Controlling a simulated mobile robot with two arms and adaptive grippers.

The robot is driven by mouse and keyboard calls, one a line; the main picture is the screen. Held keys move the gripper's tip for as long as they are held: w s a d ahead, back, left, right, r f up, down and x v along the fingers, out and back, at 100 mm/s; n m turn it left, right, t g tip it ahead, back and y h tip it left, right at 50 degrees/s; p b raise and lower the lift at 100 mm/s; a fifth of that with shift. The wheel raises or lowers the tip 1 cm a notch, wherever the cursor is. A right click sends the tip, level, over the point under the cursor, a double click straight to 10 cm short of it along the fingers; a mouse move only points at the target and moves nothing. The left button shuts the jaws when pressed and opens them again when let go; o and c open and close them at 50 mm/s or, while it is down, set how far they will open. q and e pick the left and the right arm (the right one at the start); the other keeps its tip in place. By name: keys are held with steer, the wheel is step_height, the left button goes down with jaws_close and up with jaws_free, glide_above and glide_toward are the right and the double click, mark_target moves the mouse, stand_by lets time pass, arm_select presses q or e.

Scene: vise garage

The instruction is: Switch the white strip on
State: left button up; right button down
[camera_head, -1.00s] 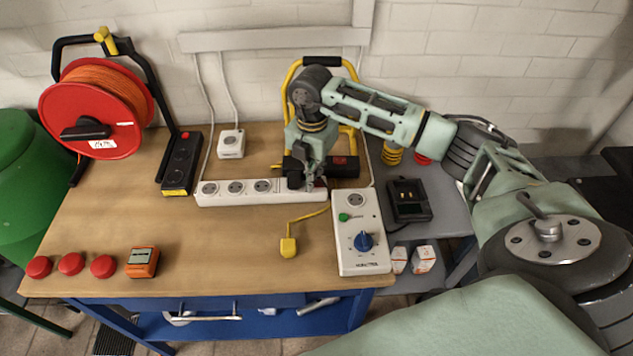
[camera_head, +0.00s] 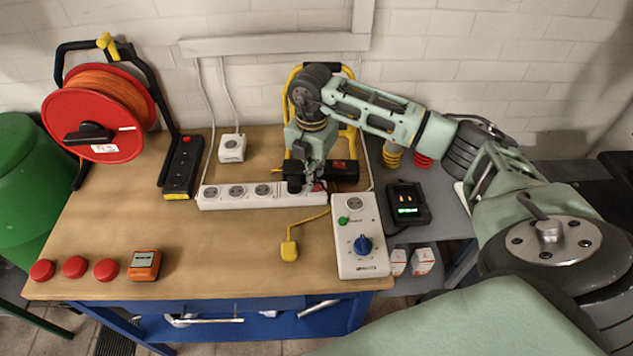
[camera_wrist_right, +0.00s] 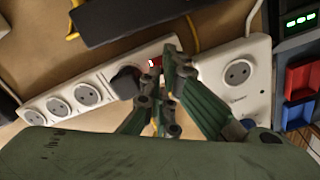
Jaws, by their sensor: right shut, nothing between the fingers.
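The white strip (camera_head: 232,197) lies along the back of the bench, with several round sockets. In the right wrist view the strip (camera_wrist_right: 108,76) runs diagonally, with a black plug (camera_wrist_right: 126,82) in it near its right end. A red switch (camera_wrist_right: 153,63) shows bright beside that plug. My right gripper (camera_head: 314,186) points down at the strip's right end and hides part of it. In the right wrist view its fingertips (camera_wrist_right: 163,77) are at the switch; I cannot tell whether they touch it. It is shut and empty. My left gripper is out of view.
A white control box (camera_head: 358,262) with a blue knob stands right of the strip. A charger (camera_head: 405,197) with a lit green display sits further right. A yellow plug (camera_head: 289,250) lies in front. A red cable reel (camera_head: 95,125) stands left.

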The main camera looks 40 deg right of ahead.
steer(key=shift+r+p, duration=1.35)
steer(key=shift+r, duration=1)
steer(key=shift+f, duration=0.1)
